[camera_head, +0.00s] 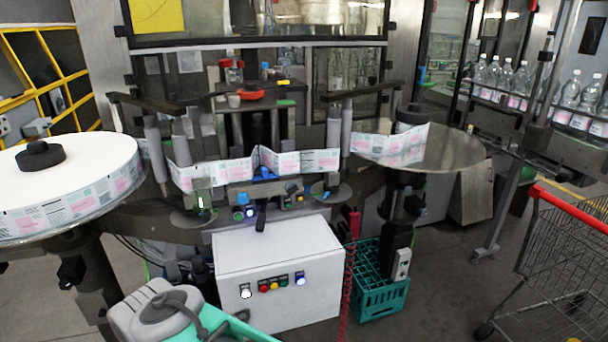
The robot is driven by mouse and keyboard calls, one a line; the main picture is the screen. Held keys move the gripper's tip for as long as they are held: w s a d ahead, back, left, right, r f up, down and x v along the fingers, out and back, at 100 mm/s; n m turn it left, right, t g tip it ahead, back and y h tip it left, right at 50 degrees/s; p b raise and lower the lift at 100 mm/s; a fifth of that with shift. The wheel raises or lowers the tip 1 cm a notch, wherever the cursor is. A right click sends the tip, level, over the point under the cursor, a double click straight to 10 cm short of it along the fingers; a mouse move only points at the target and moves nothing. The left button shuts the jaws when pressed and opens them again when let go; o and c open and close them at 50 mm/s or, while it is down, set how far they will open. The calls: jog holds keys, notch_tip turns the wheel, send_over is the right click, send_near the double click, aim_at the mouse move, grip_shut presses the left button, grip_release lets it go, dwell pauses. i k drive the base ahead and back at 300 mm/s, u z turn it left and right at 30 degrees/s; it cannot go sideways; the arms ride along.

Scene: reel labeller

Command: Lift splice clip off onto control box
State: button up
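A small blue piece (264,174), which looks like the splice clip, sits at the lower edge of the printed label strip (298,163), near the middle of the labeller. It is too small to tell how it grips the strip. The control box (318,262) is a white cabinet on the floor below the strip. Its top is flat and looks mostly bare, with a dark handle-like part (261,216) just at its back edge. Its front carries several coloured buttons and lamps.
A full label reel (105,205) with a black hub stands left. A round reel plate (455,150) stands right. A teal crate (378,300) and a red coiled hose (347,290) are right of the box. A wire cart (560,265) stands far right; open floor lies before it.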

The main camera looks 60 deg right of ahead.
aim_at(265, 175)
jog(key=z, duration=0.7)
jog(key=i, duration=0.45)
